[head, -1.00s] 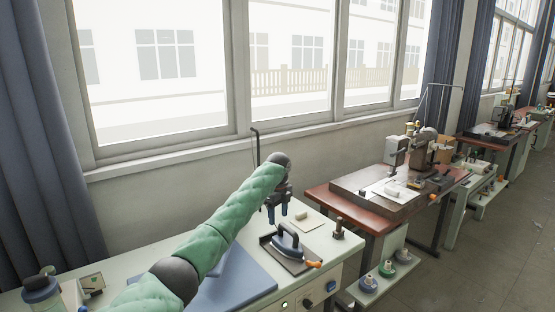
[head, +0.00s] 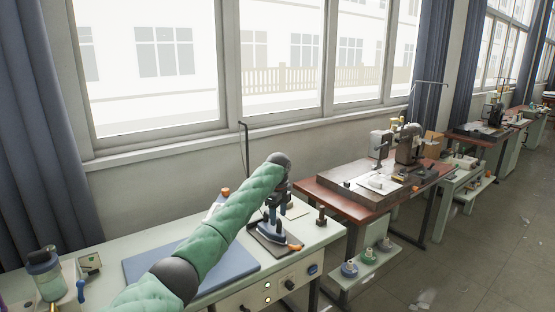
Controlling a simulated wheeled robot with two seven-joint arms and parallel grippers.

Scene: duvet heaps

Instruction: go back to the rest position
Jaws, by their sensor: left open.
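My left arm, in a green quilted sleeve, reaches in from the bottom left of the head view over the pale green bench. My right gripper is not in view.
The pale bench (head: 120,252) holds a blue mat (head: 150,262), partly hidden by my arm, and a jar (head: 46,275) at left. A red-brown sewing table (head: 318,192) stands to the right. Open floor (head: 470,260) lies at the right.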

